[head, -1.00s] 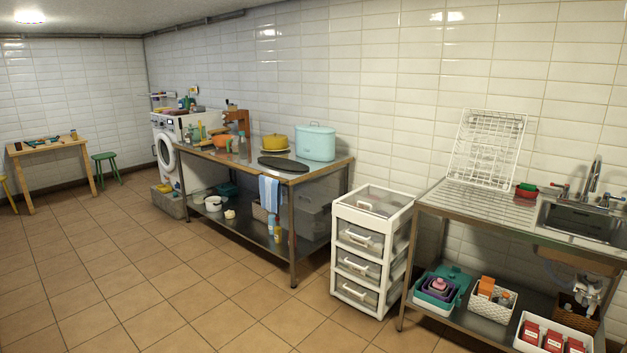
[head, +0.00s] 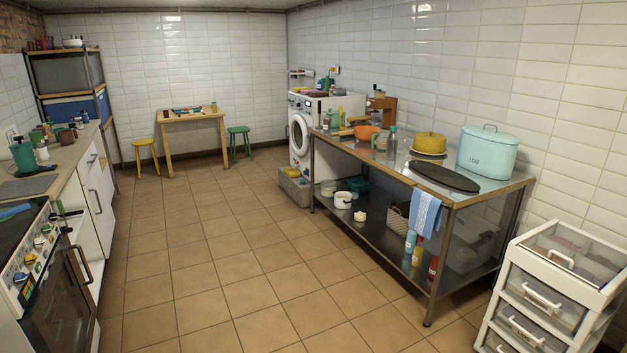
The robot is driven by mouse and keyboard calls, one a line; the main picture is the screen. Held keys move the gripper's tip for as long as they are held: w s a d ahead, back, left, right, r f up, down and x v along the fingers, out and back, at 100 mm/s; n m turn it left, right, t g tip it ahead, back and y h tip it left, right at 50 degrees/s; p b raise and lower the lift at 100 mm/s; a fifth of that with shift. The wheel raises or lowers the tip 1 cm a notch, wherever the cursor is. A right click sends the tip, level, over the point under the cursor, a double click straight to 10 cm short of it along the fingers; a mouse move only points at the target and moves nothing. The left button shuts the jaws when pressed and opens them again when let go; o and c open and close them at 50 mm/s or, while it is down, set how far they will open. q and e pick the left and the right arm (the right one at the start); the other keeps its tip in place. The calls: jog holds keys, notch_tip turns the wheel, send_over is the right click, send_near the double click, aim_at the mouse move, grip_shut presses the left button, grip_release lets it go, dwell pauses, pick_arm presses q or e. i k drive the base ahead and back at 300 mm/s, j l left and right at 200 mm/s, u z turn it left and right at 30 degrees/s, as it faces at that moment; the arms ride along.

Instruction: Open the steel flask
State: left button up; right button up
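A slim grey bottle (head: 392,141) with a darker top stands upright on the steel worktable (head: 480,190) against the tiled wall. It looks like the steel flask, but it is too small to be sure. Its top appears to be on. An orange bowl (head: 367,133) is just left of it and a yellow pot (head: 429,143) is to its right. Neither of my grippers is in view.
A black oval board (head: 444,177) and a turquoise bread bin (head: 487,152) share the worktable. A white drawer unit (head: 545,290) stands at right front. A stove (head: 45,285) and counter (head: 62,165) line the left. The tiled floor (head: 240,270) between is clear.

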aim_at(392, 143)
jog(key=i+u, duration=0.15)
jog(key=i, duration=1.85)
